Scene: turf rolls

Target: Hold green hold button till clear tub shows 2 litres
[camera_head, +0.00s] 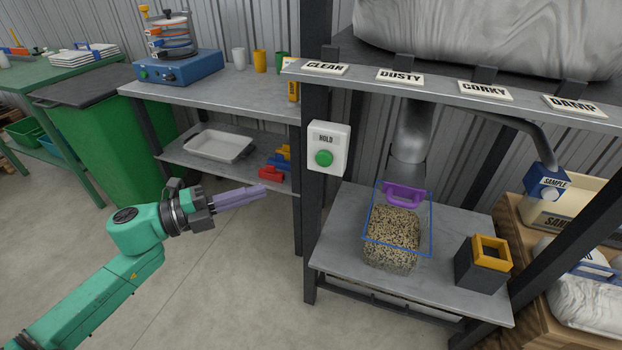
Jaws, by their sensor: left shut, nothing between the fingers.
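The green hold button (324,158) sits on a white box labelled HOLD (328,136), fixed to the dark post. The clear tub (430,215) with a blue rim stands on the grey shelf under the metal spout (411,135). It holds speckled grain-like material (392,230); no litre reading is legible. A purple handle (404,195) shows at the tub's back. My left gripper (266,191) is shut and empty, pointing right, to the left of and below the button and apart from it. My right gripper is not in view.
A dark box with a yellow rim (483,264) stands right of the tub. The dark post (312,230) stands between my left gripper and the tub. A bench (215,88) and lower shelf with a white tray (218,146) are behind. The floor in front is clear.

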